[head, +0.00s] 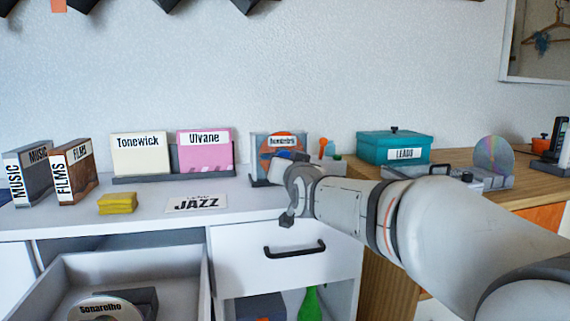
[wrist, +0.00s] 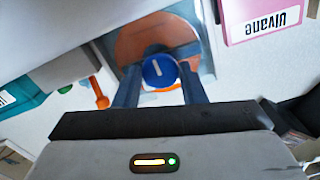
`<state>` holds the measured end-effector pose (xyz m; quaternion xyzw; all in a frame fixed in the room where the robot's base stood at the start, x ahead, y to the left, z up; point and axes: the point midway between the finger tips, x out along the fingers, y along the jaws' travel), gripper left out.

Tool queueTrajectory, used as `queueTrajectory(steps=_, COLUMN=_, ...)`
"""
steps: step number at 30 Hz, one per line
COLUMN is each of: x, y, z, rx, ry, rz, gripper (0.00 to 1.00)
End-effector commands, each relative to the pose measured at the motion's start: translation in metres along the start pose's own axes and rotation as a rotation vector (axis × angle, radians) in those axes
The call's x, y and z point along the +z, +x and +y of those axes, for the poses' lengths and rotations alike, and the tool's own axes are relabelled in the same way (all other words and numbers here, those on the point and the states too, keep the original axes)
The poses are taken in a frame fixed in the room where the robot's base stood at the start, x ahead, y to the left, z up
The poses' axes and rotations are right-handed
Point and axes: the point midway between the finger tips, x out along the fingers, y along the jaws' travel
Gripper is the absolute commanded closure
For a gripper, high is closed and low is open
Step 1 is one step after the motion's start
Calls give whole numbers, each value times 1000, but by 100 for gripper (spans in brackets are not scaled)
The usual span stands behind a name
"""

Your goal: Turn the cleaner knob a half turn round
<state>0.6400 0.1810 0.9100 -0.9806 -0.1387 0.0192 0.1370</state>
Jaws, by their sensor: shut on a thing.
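My gripper (wrist: 160,86) is shut on the knob, one finger on each side. Behind the knob is an orange disc (wrist: 128,47) in a clear, grey-edged frame. In the head view the disc (head: 281,147) stands on the counter under a white label, and my gripper (head: 289,172) is in front of it. The knob is hidden there behind my gripper.
A pink case labelled Ulvane (head: 205,155) stands left of the cleaner. A yellow sponge (head: 118,203) and a JAZZ card (head: 196,203) lie on the counter. An open drawer (head: 180,273) juts out below.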

Motion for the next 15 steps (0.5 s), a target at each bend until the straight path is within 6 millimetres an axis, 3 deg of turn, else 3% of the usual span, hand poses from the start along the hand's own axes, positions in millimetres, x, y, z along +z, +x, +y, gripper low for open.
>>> queueTrajectory(steps=5, x=3, y=0, z=0, rx=1, ry=1, rz=-7, gripper=86)
queueTrajectory(steps=6, x=3, y=0, z=0, rx=1, ry=1, rz=-7, gripper=62)
queueTrajectory(steps=13, x=2, y=0, z=0, rx=0, ry=0, rz=-3, gripper=43)
queueTrajectory(steps=15, x=1, y=0, z=0, rx=0, ry=0, rz=-3, gripper=41)
